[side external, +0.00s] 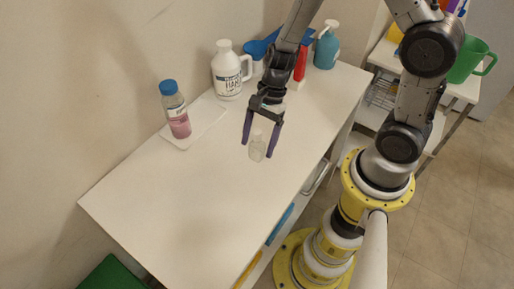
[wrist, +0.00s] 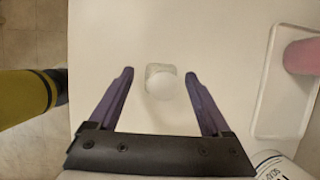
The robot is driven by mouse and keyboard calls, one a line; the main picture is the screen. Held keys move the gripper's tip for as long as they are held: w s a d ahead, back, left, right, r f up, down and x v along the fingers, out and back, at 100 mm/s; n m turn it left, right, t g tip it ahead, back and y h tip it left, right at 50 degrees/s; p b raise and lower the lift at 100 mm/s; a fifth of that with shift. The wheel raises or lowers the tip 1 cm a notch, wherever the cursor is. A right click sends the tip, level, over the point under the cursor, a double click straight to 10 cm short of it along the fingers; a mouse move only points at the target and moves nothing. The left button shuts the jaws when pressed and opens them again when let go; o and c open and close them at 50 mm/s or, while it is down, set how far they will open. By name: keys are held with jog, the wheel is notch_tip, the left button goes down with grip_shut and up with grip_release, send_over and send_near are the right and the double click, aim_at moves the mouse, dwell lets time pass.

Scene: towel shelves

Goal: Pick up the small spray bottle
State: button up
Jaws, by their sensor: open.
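The small spray bottle (side external: 257,148) is clear and stands on the white table top, below and between my gripper's fingertips in the side view. In the wrist view the small spray bottle (wrist: 161,84) shows from above, with a whitish round top. My gripper (side external: 260,146) is open, with its two purple fingers pointing down on either side of the bottle. In the wrist view my gripper (wrist: 158,74) has its fingers apart, with the bottle between the fingertips. No contact between fingers and bottle shows.
A blue-capped bottle with pink liquid (side external: 175,110) stands on a white tray (side external: 207,113). A white jug (side external: 227,72), a red item (side external: 300,64) and a teal pump bottle (side external: 327,48) stand at the back. The front-left table top (side external: 170,200) is clear.

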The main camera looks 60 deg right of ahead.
jog(key=shift+x, duration=0.75)
grip_shut()
jog(key=shift+r, duration=0.1)
